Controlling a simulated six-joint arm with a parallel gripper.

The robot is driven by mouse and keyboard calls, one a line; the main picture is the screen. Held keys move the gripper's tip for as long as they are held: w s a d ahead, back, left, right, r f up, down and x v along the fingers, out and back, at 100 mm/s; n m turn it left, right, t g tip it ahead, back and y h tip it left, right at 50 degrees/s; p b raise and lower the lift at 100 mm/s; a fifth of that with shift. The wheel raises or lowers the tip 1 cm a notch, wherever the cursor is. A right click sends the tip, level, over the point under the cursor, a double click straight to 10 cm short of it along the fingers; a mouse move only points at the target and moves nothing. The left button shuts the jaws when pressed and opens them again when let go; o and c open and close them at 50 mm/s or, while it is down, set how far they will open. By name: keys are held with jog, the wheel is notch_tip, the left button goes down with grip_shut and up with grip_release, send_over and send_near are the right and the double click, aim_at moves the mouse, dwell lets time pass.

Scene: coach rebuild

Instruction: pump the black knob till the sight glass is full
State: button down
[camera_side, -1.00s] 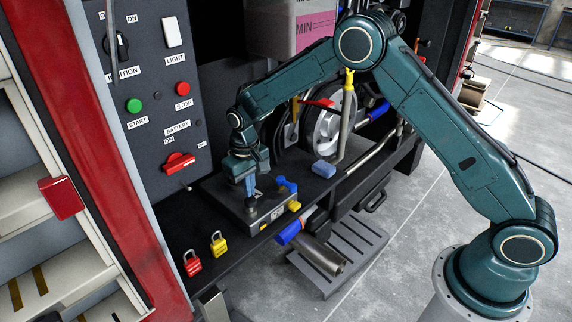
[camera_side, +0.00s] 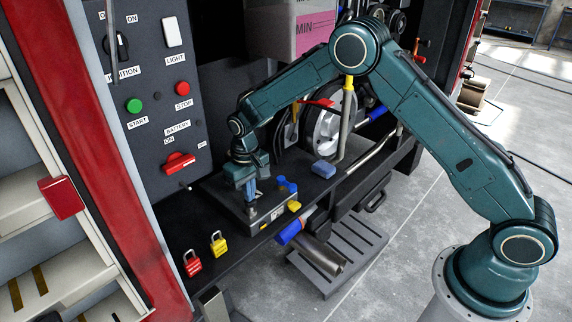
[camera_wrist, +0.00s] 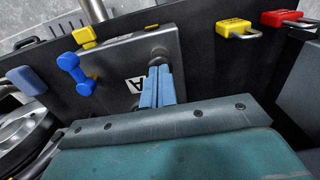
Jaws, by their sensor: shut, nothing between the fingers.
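My gripper (camera_side: 251,197) is shut and empty, its blue fingers pointing down over the flat grey box (camera_side: 268,218). In the wrist view the fingertips (camera_wrist: 159,69) are together, right at the black knob (camera_wrist: 158,53) on the box's face. The fingers partly hide the knob, and I cannot tell whether they touch it or how far it is pressed. A translucent tank with pink in its lower part and a MIN mark (camera_side: 310,35) is at the top of the side view. It may be the sight glass; its top is cut off.
A blue block (camera_side: 324,169) lies on the black shelf. Yellow (camera_side: 218,244) and red (camera_side: 192,263) padlocks are at the front left. A switch panel (camera_side: 150,120) rises behind.

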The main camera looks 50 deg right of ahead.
jog(key=shift+f, duration=1)
jog(key=shift+r, duration=1.8)
jog(key=shift+f, duration=1.7)
jog(key=shift+r, duration=1.7)
jog(key=shift+r, duration=0.15)
jog(key=shift+r, duration=2.85)
jog(key=shift+r, duration=0.15)
